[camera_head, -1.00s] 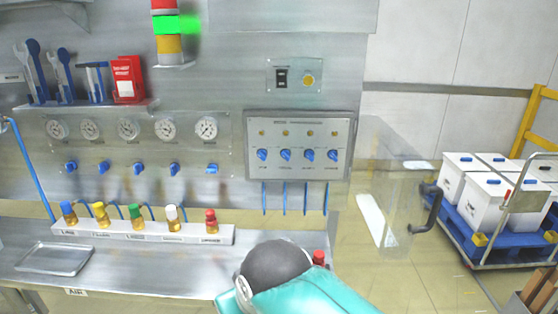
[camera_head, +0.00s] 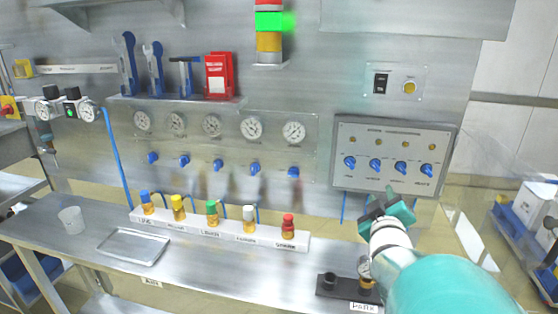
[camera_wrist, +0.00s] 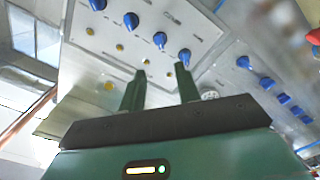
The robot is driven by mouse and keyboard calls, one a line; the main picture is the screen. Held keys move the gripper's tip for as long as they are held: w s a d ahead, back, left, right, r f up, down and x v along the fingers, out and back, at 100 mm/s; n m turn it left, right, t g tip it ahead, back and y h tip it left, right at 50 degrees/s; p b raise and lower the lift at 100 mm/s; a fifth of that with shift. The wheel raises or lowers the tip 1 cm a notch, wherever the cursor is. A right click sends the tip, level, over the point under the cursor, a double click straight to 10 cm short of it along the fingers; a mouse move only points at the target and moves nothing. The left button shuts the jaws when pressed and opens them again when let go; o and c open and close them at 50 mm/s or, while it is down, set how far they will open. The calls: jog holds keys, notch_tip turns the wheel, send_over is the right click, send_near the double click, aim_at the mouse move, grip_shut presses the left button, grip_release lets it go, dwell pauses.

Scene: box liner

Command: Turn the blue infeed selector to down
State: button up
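A grey control box (camera_head: 392,152) on the back wall carries a row of several blue selector knobs (camera_head: 375,166) under small amber lamps. The labels are too small to read, so I cannot tell which knob is the infeed selector. The knobs also show in the wrist view (camera_wrist: 160,40), beyond my fingers. Their exact pointing directions are unclear. My gripper (camera_head: 390,208) is just below the box in the head view. In the wrist view my gripper (camera_wrist: 160,82) has its two fingers apart with nothing between them, clear of the knobs.
Left of the box are gauges (camera_head: 212,125) above a row of blue valves (camera_head: 218,166). The bench below holds a rack of coloured-cap bottles (camera_head: 212,215), a metal tray (camera_head: 133,246), a cup (camera_head: 71,220) and a black holder (camera_head: 345,288). A transparent panel stands right of the box.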

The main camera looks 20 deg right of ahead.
aim_at(376, 169)
jog(key=x, duration=1.3)
jog(key=shift+w+d, duration=0.15)
jog(key=shift+w, duration=0.15)
grip_shut()
